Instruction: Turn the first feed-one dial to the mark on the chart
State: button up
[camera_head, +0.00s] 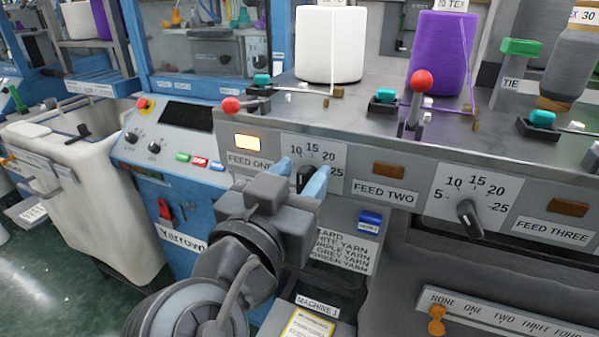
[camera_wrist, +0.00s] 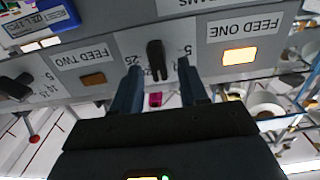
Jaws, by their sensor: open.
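The feed-one dial (camera_head: 306,176) is a dark knob on a white scale plate (camera_head: 328,155) marked 10, 15, 20 and 25, right of the FEED ONE label (camera_head: 250,162). My gripper (camera_head: 303,168) is open, with one blue finger on either side of the knob. In the wrist view, which is upside down, the dark knob (camera_wrist: 156,58) stands between the open fingertips (camera_wrist: 160,68), with a gap on both sides. Its exact pointing is unclear. A card listing yarn colours (camera_head: 345,245) hangs below, partly hidden by my gripper. A yellow sheet (camera_head: 307,326) lies under the MACHINE sign.
The amber lamp (camera_head: 247,142) above FEED ONE is lit. The feed-two dial (camera_head: 469,216) sits to the right, its lamp dark. Above the panel are red-balled levers (camera_head: 421,82), a white cone (camera_head: 331,45) and a purple cone (camera_head: 440,55). A blue control box (camera_head: 175,140) stands left.

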grip_shut()
dwell(0.4)
jog(key=shift+a+n, duration=0.1)
jog(key=shift+n, duration=0.3)
jog(key=n, duration=0.1)
jog(key=n+p, duration=0.1)
jog(key=shift+w+a+r+n+p, duration=0.1)
jog(key=shift+w+a+n+p, duration=0.05)
jog(key=shift+n+p, duration=0.15)
jog(key=shift+a+f+n+p, duration=0.15)
jog(key=shift+n+p, duration=0.4)
jog(key=shift+n, duration=0.55)
jog(key=shift+a+f+n+p, duration=0.1)
jog(key=shift+n+p, duration=0.45)
jog(key=shift+n, duration=0.55)
grip_release()
